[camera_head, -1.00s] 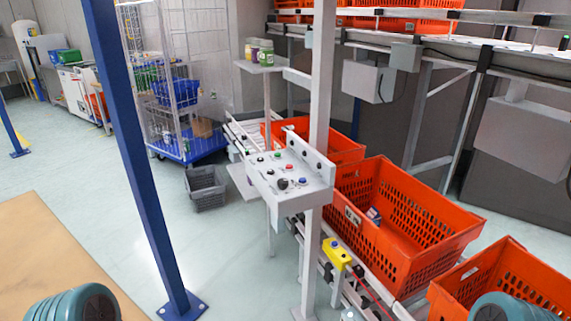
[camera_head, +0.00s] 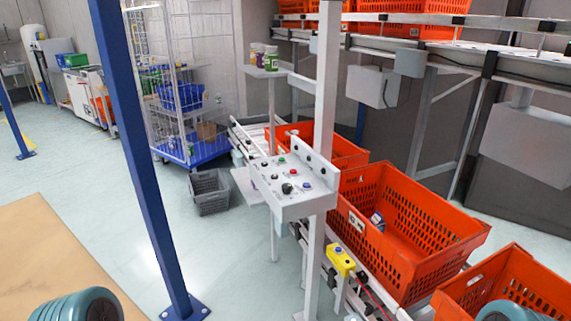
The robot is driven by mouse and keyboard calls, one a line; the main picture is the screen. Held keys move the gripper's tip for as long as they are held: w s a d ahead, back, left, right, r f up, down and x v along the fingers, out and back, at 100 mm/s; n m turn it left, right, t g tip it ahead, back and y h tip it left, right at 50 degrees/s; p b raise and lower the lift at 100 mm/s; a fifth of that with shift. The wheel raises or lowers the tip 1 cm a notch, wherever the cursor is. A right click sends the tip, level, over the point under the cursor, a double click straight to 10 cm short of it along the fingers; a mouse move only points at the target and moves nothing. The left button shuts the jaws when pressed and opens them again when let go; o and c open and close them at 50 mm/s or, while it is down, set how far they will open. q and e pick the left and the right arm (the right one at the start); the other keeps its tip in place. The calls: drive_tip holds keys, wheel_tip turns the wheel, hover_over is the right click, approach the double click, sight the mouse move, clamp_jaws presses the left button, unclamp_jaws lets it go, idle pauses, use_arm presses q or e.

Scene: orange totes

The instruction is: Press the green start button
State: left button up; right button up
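A grey control panel (camera_head: 290,188) is mounted on a grey post in the middle of the view. On its sloping top is a small green button (camera_head: 281,160) near the far edge. A red button (camera_head: 294,171), a blue button (camera_head: 306,185) and a larger black knob (camera_head: 287,188) sit nearby. Teal rounded parts of my arms show at the bottom left and bottom right corners, well apart from the panel. Neither of my grippers is in view, and nothing touches the panel.
Orange totes (camera_head: 440,212) stand on a conveyor right of and behind the panel. A yellow box (camera_head: 339,259) sits below it. A blue post (camera_head: 146,160) rises on the left, beside a tan surface (camera_head: 40,245). A grey crate (camera_head: 209,192) stands on open floor.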

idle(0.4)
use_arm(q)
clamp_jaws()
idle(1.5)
